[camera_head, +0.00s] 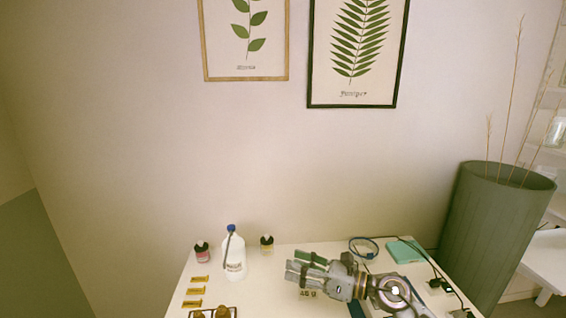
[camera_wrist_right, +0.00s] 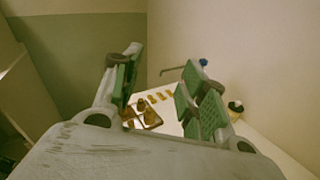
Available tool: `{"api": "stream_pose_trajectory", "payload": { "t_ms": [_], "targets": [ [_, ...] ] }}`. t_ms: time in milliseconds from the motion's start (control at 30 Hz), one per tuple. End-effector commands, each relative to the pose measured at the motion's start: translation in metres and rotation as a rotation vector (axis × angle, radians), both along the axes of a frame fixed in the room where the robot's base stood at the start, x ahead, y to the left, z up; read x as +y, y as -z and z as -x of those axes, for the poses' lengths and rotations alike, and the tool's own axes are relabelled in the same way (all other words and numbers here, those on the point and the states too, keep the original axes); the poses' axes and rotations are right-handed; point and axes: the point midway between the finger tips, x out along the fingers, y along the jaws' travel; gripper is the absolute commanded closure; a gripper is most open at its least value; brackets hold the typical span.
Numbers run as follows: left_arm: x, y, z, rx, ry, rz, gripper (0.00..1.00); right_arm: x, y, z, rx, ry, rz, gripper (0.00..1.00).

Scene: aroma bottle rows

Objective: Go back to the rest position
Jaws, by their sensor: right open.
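My right gripper (camera_head: 300,268) is over the middle of the white table (camera_head: 262,292) in the head view, its fingers pointing left. In the right wrist view its green-padded fingers (camera_wrist_right: 158,85) are apart with nothing between them. A white bottle with a blue cap (camera_head: 235,260) stands at the back left of the table. A small red-labelled bottle (camera_head: 202,254) is to its left and a small yellow-labelled one (camera_head: 267,244) to its right. A dark tray (camera_wrist_right: 152,117) holds several amber-brown bottles. My left gripper is not in view.
Several gold plates (camera_head: 195,292) lie in a column at the table's left. A coiled blue cable (camera_head: 364,248), a teal book (camera_head: 404,252) and dark cords (camera_head: 438,285) are at the right. A tall green planter (camera_head: 492,220) stands beyond the right edge. Framed plant prints hang on the wall.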

Motion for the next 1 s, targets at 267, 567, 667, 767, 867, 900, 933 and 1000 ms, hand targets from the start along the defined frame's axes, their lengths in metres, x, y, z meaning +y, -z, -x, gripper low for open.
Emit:
{"api": "stream_pose_trajectory", "payload": {
  "t_ms": [267,567,667,767,867,900,933,1000],
  "targets": [
    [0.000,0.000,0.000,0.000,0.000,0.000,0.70,-0.012,-0.040,-0.009,0.149,0.158,-0.350,0.57],
    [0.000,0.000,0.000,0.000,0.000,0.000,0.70,-0.050,-0.060,-0.022,0.346,0.337,-0.710,0.57],
    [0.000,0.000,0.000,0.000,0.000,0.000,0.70,-0.066,-0.060,-0.026,0.416,0.401,-0.826,0.57],
    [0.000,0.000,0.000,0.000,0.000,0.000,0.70,-0.083,-0.056,-0.029,0.492,0.467,-0.939,0.57],
    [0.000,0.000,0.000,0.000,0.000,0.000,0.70,-0.101,-0.049,-0.031,0.569,0.534,-1.050,0.57],
    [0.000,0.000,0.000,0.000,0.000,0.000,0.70,-0.108,-0.045,-0.032,0.600,0.561,-1.094,0.57],
    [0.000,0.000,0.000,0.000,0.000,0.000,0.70,-0.113,-0.042,-0.032,0.624,0.583,-1.125,0.57],
    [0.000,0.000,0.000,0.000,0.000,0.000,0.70,-0.125,-0.033,-0.031,0.680,0.632,-1.201,0.57]
  ]
}}
